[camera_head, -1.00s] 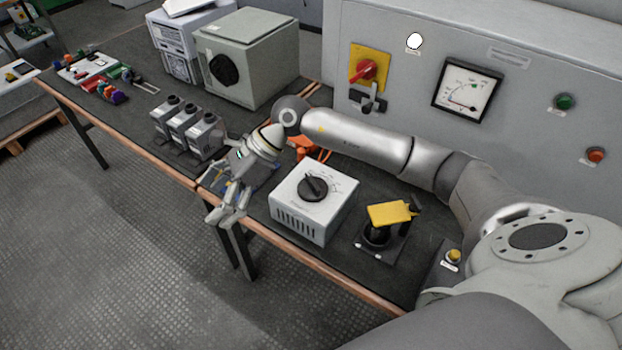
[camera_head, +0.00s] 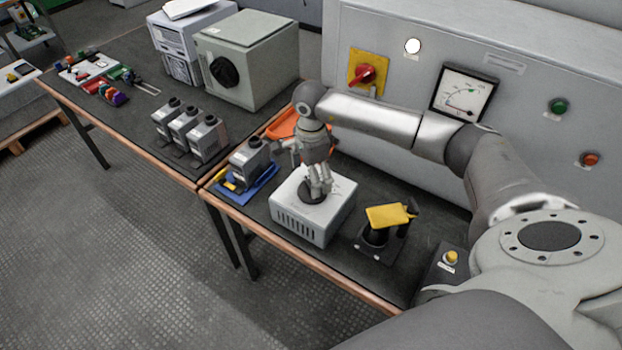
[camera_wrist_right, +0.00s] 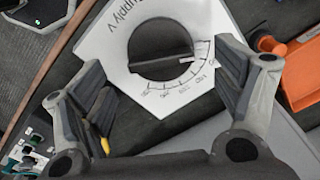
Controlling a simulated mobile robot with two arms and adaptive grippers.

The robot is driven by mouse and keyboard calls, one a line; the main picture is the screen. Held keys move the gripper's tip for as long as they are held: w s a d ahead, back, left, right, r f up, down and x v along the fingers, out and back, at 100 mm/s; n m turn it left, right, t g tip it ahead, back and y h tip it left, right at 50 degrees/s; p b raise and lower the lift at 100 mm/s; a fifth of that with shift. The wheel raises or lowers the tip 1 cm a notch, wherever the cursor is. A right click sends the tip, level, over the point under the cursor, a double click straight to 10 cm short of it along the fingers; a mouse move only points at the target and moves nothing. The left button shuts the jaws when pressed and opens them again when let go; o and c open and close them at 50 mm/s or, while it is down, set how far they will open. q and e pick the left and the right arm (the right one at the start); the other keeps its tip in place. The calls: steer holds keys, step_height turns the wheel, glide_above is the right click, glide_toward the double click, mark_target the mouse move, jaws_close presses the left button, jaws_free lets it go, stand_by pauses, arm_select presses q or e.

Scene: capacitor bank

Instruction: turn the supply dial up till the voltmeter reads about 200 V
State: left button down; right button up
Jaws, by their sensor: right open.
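The supply unit, a white box (camera_head: 300,221) with a vented front, stands near the front edge of the bench. My right gripper (camera_head: 318,194) points down over its black dial (camera_head: 311,190), which it partly covers in the head view. In the right wrist view the dial (camera_wrist_right: 158,45) lies between the two open fingers, with a printed scale around it marked "Supply V". No finger clearly touches the knob. The voltmeter (camera_head: 464,92) is on the grey panel; its needle is too small to read surely. My left gripper is not in view.
A blue tray (camera_head: 262,187) with a grey capacitor (camera_head: 248,160) lies left of the supply unit. A yellow-handled switch (camera_head: 390,216) stands to its right. An orange tray (camera_head: 283,124) is behind. The panel carries a red rotary switch (camera_head: 364,74) and green (camera_head: 557,106) and red (camera_head: 590,159) buttons.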

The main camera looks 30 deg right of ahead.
mark_target(304, 189)
steer(key=shift+f, duration=1.55)
steer(key=shift+c, duration=0.3)
steer(key=c, duration=1)
